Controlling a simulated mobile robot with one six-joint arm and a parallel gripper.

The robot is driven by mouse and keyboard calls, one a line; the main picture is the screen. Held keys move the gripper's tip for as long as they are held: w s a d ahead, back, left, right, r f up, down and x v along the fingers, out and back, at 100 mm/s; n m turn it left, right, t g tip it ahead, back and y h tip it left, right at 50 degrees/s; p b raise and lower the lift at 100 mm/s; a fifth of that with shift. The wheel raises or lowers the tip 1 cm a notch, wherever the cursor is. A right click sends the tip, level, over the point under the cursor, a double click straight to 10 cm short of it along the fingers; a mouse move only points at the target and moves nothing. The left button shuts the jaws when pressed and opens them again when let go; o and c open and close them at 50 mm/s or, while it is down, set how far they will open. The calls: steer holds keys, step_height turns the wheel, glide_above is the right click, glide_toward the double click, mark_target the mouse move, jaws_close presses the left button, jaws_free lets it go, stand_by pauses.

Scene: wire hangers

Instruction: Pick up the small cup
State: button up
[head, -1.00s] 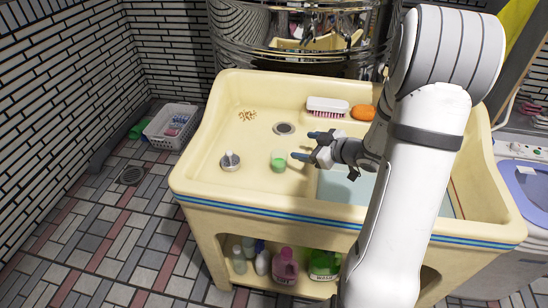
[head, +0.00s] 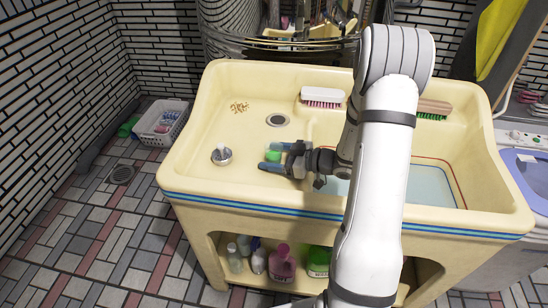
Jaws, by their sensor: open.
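The small cup (head: 272,156) with green in it stands on the left, shallow part of the cream sink counter (head: 215,119). My gripper (head: 271,157) comes in from the right at low height. Its two blue-tipped fingers are apart, one on the far side of the cup and one on the near side. The cup shows between them, partly hidden by the gripper. I cannot tell whether either finger touches it.
A small metal object (head: 221,155) stands left of the cup. A drain (head: 277,120), a white brush (head: 321,96) and a wooden brush with green bristles (head: 433,109) lie farther back. A water-filled basin (head: 420,185) is at right. Bottles (head: 281,265) stand on the shelf below.

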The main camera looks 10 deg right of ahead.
steer(key=shift+a, duration=0.1)
steer(key=c, duration=1)
steer(key=shift+r, duration=0.1)
steer(key=shift+r+p, duration=1)
steer(key=shift+r, duration=3.85)
steer(key=s+d+m+t+h+b, duration=0.1)
steer(key=s+d+m+t+h, duration=0.1)
steer(key=d, duration=0.8)
steer(key=s+d+m+t+h+b, duration=0.2)
steer(key=s+d+m+h, duration=0.2)
steer(key=d, duration=0.6)
steer(key=s+d+m+t+h+b, duration=0.1)
steer(key=s+d+m+t+h, duration=0.1)
steer(key=d, duration=0.9)
steer(key=shift+s+r+m+t+h, duration=0.1)
steer(key=shift+s+m+t+h, duration=0.15)
steer(key=shift+s+h, duration=0.5)
steer(key=shift+s+r+m+t+h, duration=0.15)
steer(key=shift+s+m+h, duration=0.1)
steer(key=shift+s, duration=0.85)
steer(key=shift+f, duration=0.1)
